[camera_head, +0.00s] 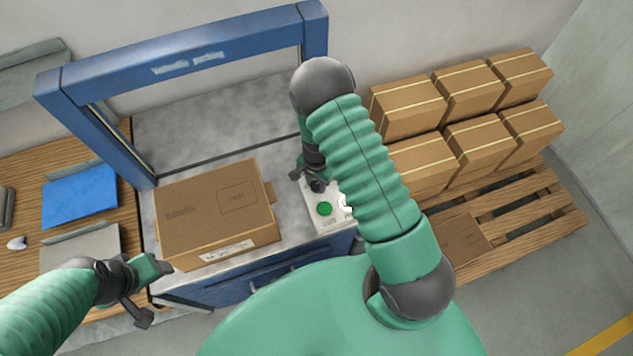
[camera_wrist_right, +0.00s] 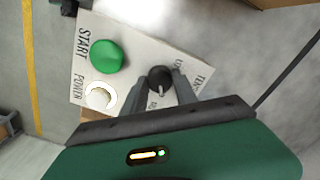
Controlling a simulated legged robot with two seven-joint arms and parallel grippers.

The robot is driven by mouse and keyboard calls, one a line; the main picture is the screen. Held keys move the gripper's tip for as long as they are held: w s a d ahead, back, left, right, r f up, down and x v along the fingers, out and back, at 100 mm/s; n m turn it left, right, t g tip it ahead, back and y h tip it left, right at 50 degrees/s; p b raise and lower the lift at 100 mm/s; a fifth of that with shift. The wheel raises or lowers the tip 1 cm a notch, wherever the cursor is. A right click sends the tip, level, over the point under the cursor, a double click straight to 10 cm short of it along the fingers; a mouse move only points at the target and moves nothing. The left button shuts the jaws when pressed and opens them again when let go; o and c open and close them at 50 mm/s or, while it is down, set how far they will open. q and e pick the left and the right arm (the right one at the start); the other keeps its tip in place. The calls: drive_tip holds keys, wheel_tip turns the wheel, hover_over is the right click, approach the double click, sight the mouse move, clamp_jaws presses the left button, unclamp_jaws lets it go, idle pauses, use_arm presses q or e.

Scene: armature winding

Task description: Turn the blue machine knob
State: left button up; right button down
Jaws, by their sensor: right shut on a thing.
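The blue machine (camera_head: 190,55) has a tall blue frame over a grey metal bed. Its white control panel (camera_head: 333,221) sits at the front right corner and also shows in the right wrist view (camera_wrist_right: 140,45). A small black knob (camera_wrist_right: 160,77) with a pale pointer line stands on the panel. My right gripper (camera_head: 314,184) reaches down to the panel. In the right wrist view its two fingers (camera_wrist_right: 161,84) are shut on the knob, one on each side. My left gripper (camera_head: 146,290) is open and empty, in front of the bed's left corner, away from the panel.
A green START button (camera_wrist_right: 107,56) and a white POWER button (camera_wrist_right: 99,96) sit beside the knob. A cardboard box (camera_head: 215,210) lies on the bed left of the panel. Stacked boxes (camera_head: 480,145) stand on a pallet (camera_head: 545,205) at right. A wooden table (camera_head: 20,165) is at left.

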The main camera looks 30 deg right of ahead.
sight(316, 184)
drive_tip(key=shift+s+a, duration=0.1)
drive_tip(key=c, duration=1)
unclamp_jaws()
drive_tip(key=shift+o, duration=0.2)
drive_tip(key=shift+r, duration=0.1)
drive_tip(key=shift+w+r, duration=0.2)
drive_tip(key=shift+r, duration=0.2)
wheel_tip(316, 184, up, 16)
drive_tip(key=b, duration=0.1)
drive_tip(key=shift+f, duration=0.15)
